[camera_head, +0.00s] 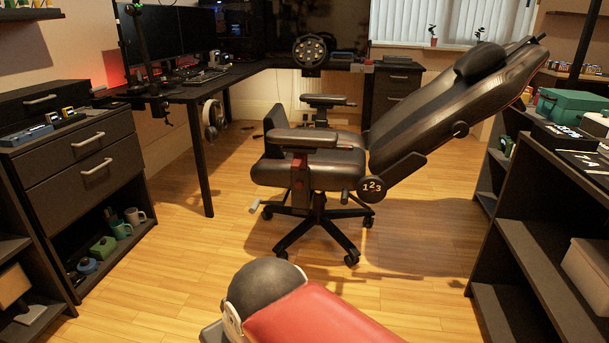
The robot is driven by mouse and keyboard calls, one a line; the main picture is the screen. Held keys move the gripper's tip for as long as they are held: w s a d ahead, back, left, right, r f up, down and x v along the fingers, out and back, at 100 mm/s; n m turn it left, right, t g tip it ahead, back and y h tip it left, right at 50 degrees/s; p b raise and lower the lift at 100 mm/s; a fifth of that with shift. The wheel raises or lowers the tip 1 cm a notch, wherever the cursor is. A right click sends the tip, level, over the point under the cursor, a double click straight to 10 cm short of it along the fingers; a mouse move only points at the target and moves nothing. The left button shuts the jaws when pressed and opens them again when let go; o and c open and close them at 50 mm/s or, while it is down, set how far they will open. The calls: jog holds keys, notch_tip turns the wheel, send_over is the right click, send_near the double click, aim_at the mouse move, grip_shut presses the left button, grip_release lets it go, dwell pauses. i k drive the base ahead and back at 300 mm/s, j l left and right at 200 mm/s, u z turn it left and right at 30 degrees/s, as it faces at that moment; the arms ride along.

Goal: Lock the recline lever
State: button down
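A black gaming chair (320,165) stands in the middle of the room, side-on, with its backrest (440,105) tilted far back to the right. A dark bar (405,172) runs from this disc up along the backrest's side. A small pale handle (256,205) sticks out low on the left under the seat. I cannot tell for sure which part is the recline lever. My red and black arm link shows at the bottom, apart from the chair. My gripper is out of view.
A dark desk (235,73) with monitors and a racing wheel (310,51) stands behind. A drawer cabinet (80,165) is at left and an open shelf unit (540,250) at right. Wooden floor (190,265) is clear before the chair; its wheeled base spreads there.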

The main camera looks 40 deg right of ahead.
aim_at(345, 193)
jog(key=i+l, duration=0.1)
jog(key=l, duration=0.45)
jog(key=i+l, duration=0.1)
jog(key=l, duration=0.4)
jog(key=i+l, duration=0.1)
jog(key=l, duration=0.45)
